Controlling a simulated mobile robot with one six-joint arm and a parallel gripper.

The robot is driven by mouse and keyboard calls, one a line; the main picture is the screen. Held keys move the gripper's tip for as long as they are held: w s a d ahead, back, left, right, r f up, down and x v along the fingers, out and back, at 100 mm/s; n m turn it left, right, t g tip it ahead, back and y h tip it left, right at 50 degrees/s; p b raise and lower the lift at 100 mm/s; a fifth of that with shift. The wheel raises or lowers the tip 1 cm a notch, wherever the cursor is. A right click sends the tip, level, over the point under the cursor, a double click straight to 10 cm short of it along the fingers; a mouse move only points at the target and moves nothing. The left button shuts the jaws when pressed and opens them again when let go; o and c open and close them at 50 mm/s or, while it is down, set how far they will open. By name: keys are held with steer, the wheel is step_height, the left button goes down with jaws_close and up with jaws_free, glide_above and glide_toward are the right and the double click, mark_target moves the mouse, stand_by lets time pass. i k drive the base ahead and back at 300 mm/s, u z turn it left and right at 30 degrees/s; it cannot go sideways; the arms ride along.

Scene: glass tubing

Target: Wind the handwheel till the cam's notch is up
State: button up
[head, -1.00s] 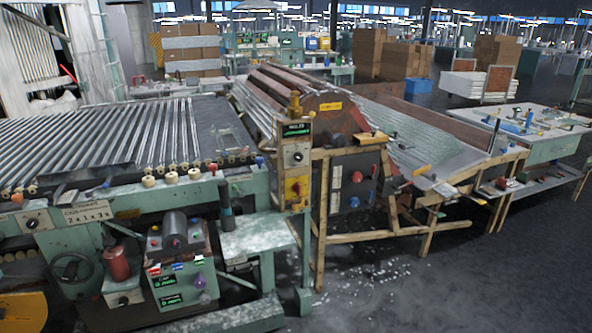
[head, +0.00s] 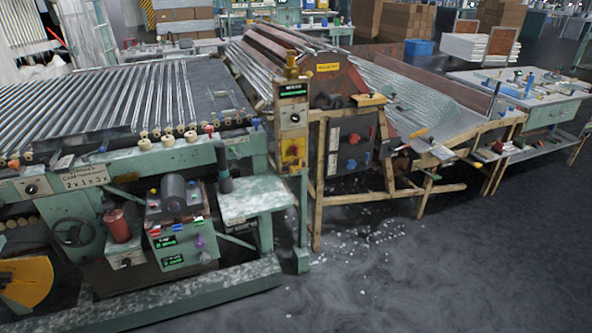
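The handwheel (head: 75,232) is a dark spoked wheel on the green machine's front, at the lower left of the head view. Below and left of it, a yellow-orange disc (head: 28,283), which looks like the cam, is partly cut off by the picture's left edge. I cannot make out where its notch points. My gripper is not in view.
A red canister (head: 117,226) stands just right of the handwheel. Farther right are a control box (head: 180,240) with coloured knobs and a small green side table (head: 252,203). A green base beam (head: 180,298) runs along the floor. White shards (head: 352,240) litter the open dark floor.

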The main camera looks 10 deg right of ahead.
mark_target(72, 238)
steer(key=u, duration=0.95)
steer(key=k, duration=1)
steer(key=u, duration=0.4)
steer(key=i, duration=0.9)
